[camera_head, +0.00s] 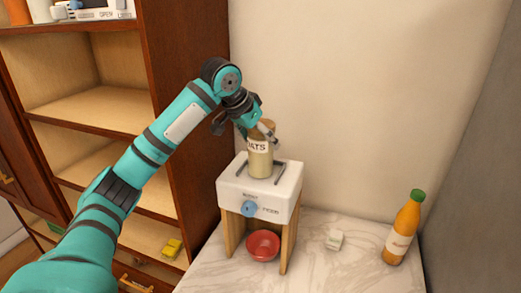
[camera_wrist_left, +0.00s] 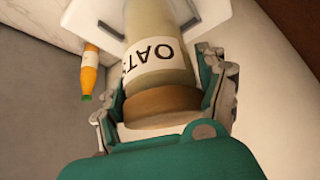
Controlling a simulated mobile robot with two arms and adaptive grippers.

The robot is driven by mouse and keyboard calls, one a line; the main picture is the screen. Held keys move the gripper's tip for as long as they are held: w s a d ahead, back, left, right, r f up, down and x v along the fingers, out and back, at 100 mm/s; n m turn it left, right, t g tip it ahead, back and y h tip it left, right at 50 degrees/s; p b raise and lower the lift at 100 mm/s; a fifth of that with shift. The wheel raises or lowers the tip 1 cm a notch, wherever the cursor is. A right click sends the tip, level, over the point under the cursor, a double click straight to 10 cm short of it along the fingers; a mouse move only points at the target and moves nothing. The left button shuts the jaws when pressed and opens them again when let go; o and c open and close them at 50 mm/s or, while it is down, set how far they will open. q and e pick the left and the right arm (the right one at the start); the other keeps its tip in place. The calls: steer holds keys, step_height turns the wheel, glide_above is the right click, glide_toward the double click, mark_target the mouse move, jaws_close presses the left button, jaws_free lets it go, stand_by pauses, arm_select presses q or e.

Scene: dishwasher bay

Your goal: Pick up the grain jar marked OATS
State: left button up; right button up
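The grain jar marked OATS (camera_head: 260,158) stands upright on top of a white appliance (camera_head: 262,196) on wooden legs. It is a pale jar with a white label and a brown lid. In the left wrist view the jar (camera_wrist_left: 152,62) shows large, with its label upside down. My left gripper (camera_head: 254,130) is at the top of the jar, and its fingers (camera_wrist_left: 163,98) lie on both sides of the lid. Any gap between fingers and jar is too small to judge, so I cannot tell whether they grip it. My right gripper is not in view.
A red bowl (camera_head: 263,245) sits under the appliance. A wooden shelf unit (camera_head: 185,120) rises at the left, close to my left arm. A wall stands behind.

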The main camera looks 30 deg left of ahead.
arm_select(q)
steer(key=c, duration=1.1)
steer(key=shift+c, duration=0.3)
